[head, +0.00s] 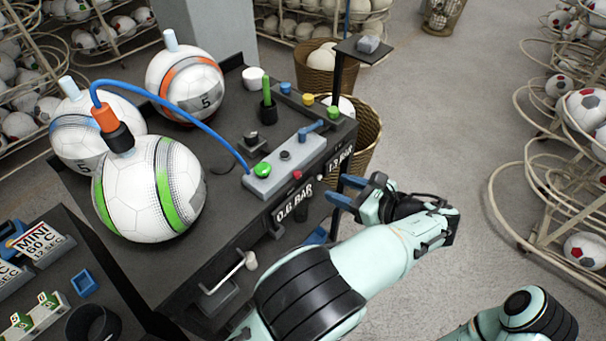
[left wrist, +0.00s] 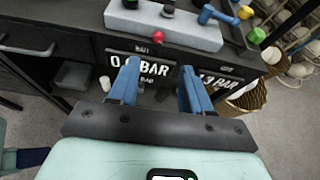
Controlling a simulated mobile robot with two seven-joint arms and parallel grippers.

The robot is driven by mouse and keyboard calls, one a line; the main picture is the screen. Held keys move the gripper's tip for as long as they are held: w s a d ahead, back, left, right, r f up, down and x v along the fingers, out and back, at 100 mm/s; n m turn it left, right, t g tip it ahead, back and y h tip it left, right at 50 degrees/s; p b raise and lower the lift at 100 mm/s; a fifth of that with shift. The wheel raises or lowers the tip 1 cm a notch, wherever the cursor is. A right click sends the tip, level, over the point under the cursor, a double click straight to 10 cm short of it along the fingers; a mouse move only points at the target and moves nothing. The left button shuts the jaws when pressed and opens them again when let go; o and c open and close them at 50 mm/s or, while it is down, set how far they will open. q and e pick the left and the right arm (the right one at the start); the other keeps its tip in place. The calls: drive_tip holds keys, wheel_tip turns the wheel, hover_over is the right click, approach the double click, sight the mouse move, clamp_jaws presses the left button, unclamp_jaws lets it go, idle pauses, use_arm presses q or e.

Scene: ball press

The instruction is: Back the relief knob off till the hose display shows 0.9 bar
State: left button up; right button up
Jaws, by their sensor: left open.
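The hose and pump console, a light grey box (head: 285,168), lies along the table's front edge. It carries a green button (head: 263,169), a dark knob (head: 285,155), a small red knob (head: 297,175) and a blue lever (head: 311,130). I cannot tell which is the relief knob. One front display (head: 294,206) seems to read 0.6 BAR; the other (head: 341,159) seems to read 1.3 BAR. My left gripper (head: 343,191) is open and empty in front of the displays. In the left wrist view its blue fingers (left wrist: 157,88) partly cover the left display (left wrist: 141,65). My right gripper is out of view.
A blue hose (head: 190,105) runs from the console to the fitting on a green-striped ball (head: 150,190). Two more balls stand behind on the dark table. A post with a small platform (head: 362,50) stands at the table's right corner.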

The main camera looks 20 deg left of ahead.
sight(299, 175)
use_arm(q)
drive_tip(key=x, duration=1.1)
drive_tip(key=shift+a+f, duration=0.25)
drive_tip(key=shift+a, duration=0.1)
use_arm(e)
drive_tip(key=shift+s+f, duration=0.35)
